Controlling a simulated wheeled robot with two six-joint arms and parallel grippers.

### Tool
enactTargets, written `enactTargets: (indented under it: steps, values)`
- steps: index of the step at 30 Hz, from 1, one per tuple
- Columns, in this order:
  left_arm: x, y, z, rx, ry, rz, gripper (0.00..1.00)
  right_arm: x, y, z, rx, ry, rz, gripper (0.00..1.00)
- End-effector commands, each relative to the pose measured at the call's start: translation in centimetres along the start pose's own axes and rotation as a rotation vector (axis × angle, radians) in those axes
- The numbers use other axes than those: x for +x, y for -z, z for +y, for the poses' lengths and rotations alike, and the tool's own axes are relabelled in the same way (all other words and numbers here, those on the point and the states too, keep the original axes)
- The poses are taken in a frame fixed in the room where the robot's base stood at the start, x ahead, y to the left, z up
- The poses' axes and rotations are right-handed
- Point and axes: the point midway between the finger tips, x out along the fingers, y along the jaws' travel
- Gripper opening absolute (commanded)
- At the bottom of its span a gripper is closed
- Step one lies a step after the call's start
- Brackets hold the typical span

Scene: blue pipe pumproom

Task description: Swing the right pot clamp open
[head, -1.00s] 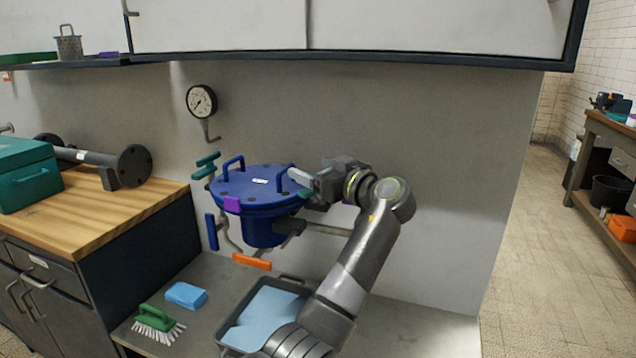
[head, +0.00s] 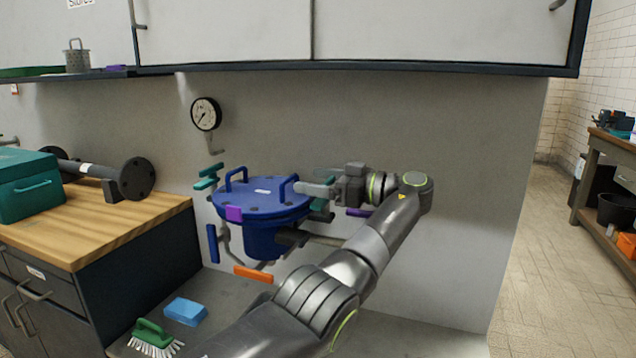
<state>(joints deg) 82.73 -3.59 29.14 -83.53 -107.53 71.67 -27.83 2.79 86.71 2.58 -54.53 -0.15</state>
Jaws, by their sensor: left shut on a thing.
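The blue pot (head: 264,240) with its flanged lid (head: 262,201) and two lid handles is in the middle of the head view, against the wall. The right pot clamp (head: 320,211) is teal and shows only in part at the lid's right edge, behind my gripper. The left pot clamp (head: 207,178), also teal, is at the lid's left. My left gripper (head: 318,189) is at the lid's right edge, its pale finger pointing left near the right lid handle. It is shut on the right pot clamp; the grip itself is largely hidden. My right gripper is out of view.
A purple block (head: 234,213) is on the lid's front rim. Blue (head: 212,243) and orange (head: 253,274) handles are near the pot, a purple handle (head: 358,212) behind my wrist. A gauge (head: 206,114) is above. A sponge (head: 185,311) and brush (head: 154,335) lie below left.

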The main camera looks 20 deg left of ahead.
Motion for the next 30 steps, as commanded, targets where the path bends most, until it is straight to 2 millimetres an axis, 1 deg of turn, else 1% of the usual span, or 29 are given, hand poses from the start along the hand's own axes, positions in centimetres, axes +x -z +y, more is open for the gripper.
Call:
enactTargets:
  steps: [8,21,22,24,30]
  values:
    - [0.03,-0.05,-0.20,0.000,0.036,0.002,0.54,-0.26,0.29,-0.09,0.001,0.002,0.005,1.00]
    - [0.06,-0.06,-0.28,0.001,0.043,0.002,0.54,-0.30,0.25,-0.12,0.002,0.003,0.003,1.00]
    - [0.07,-0.07,-0.28,0.001,0.044,0.002,0.78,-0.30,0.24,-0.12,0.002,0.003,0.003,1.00]
    - [0.07,-0.06,-0.28,0.001,0.043,0.002,0.85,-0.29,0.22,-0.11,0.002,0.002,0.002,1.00]
    - [0.06,0.01,-0.26,0.000,0.042,0.003,0.85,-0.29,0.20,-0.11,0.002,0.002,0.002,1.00]
